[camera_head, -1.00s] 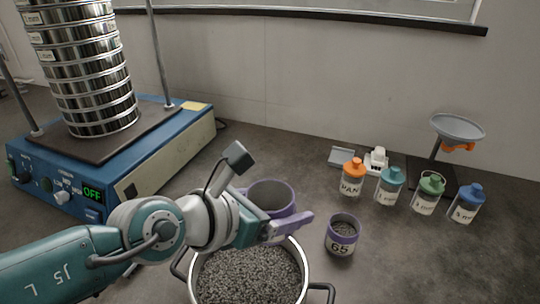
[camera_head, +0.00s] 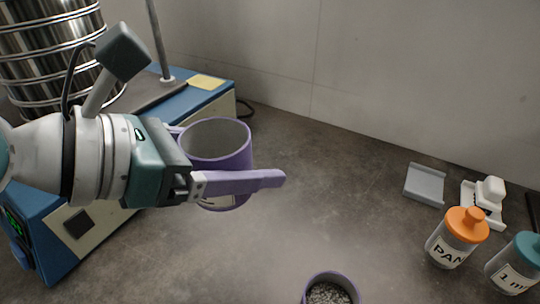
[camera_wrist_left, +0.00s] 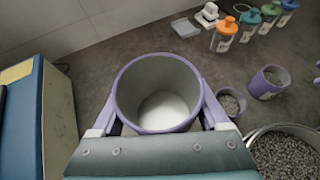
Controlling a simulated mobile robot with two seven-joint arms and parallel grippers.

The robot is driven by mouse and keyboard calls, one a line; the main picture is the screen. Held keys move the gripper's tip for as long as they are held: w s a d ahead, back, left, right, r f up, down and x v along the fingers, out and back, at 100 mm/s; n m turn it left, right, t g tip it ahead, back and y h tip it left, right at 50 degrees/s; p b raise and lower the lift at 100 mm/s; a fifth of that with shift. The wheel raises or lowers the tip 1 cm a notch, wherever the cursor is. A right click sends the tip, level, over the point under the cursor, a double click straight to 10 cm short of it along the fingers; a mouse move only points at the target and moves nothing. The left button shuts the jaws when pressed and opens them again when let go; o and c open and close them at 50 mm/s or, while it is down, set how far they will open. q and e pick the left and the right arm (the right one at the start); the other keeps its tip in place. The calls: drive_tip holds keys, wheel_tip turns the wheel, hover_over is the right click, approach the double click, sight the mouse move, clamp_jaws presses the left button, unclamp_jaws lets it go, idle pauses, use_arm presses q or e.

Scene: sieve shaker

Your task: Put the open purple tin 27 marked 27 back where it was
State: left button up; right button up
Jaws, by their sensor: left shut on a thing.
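My left gripper (camera_head: 236,165) is shut on an open purple tin (camera_head: 217,142), with one finger along its near side. The tin is upright, and its pale label is mostly covered by that finger, so I cannot read a number. In the left wrist view the tin (camera_wrist_left: 158,75) sits between both fingers of the left gripper (camera_wrist_left: 158,112). Its inside looks empty, with a pale bottom. It appears held above the dark bench, right of the blue shaker. My right gripper is not in view.
The blue shaker (camera_head: 212,95) with stacked sieves (camera_head: 45,50) is at left. A purple tin of grains (camera_head: 330,290) stands at the bottom edge. A pot of grains (camera_wrist_left: 285,155) shows in the wrist view. An orange-capped jar (camera_head: 455,240) stands right. The middle bench is clear.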

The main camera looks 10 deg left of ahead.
use_arm(q)
drive_tip(key=b, duration=0.5)
hover_over(251, 253)
wheel_tip(251, 253, down, 12)
drive_tip(key=shift+r, duration=0.1)
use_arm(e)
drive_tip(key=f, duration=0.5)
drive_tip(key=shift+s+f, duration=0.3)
use_arm(q)
drive_tip(key=shift+f+b, duration=1.35)
drive_tip(key=shift+f, duration=1.1)
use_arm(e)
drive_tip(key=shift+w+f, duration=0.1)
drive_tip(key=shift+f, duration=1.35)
